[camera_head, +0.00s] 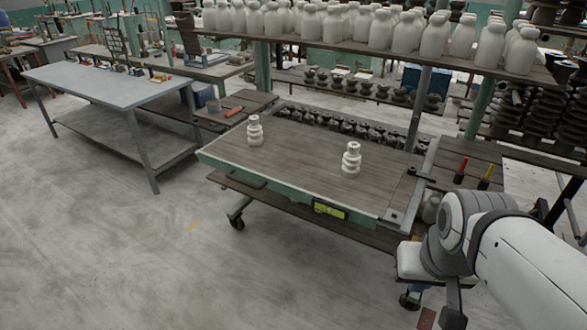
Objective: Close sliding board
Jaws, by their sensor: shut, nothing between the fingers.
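The sliding board (300,166) is a wide brown wooden panel with a green front edge on a wheeled cart. It sits toward the front, leaving a gap behind it where a row of dark clay pieces (350,126) shows. A yellow-green label or handle (329,211) is on its front edge. Two white stepped clay pieces stand upright on the board, one at left (254,131) and one at right (351,160). My gripper (453,317) is at lower right, in front of and to the right of the board, apart from it. It is small and dark here, shut and empty.
A grey-topped table (110,76) stands at left. Shelves of white bottles (400,38) rise behind the board. A side shelf (460,166) with red and yellow-handled tools adjoins its right. The concrete floor (150,260) in front is clear.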

